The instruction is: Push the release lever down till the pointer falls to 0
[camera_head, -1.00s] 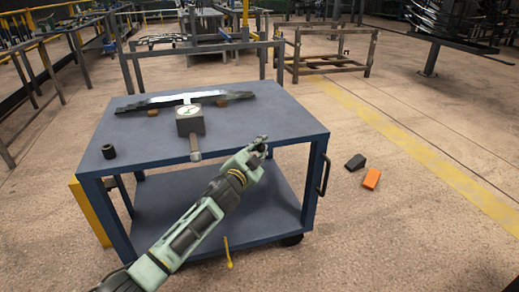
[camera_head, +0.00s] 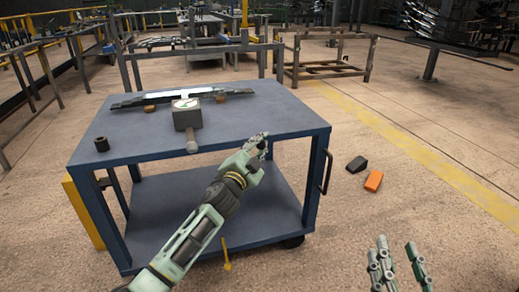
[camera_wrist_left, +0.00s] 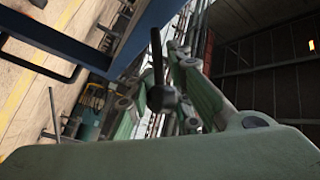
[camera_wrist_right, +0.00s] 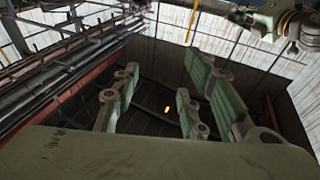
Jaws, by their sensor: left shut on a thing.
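A grey box with a round white dial (camera_head: 185,103) stands on a blue cart top (camera_head: 130,127). The dial's pointer is too small to read. A short light-tipped bar, which looks like the lever (camera_head: 192,146), sticks out from the box's near side towards me. My left gripper (camera_head: 260,142) is by the cart's front edge, right of and apart from this bar. In the left wrist view, it is shut on a thin dark rod with a black knob (camera_wrist_left: 160,95). My right gripper (camera_head: 396,262) is low at the right, open and empty, well away from the cart.
A long leaf spring (camera_head: 130,103) lies behind the box on brown blocks. A dark cylinder (camera_head: 102,144) stands at the cart's left corner. A black wedge (camera_head: 356,163) and an orange block (camera_head: 373,180) lie on the floor right of the cart handle (camera_head: 327,172).

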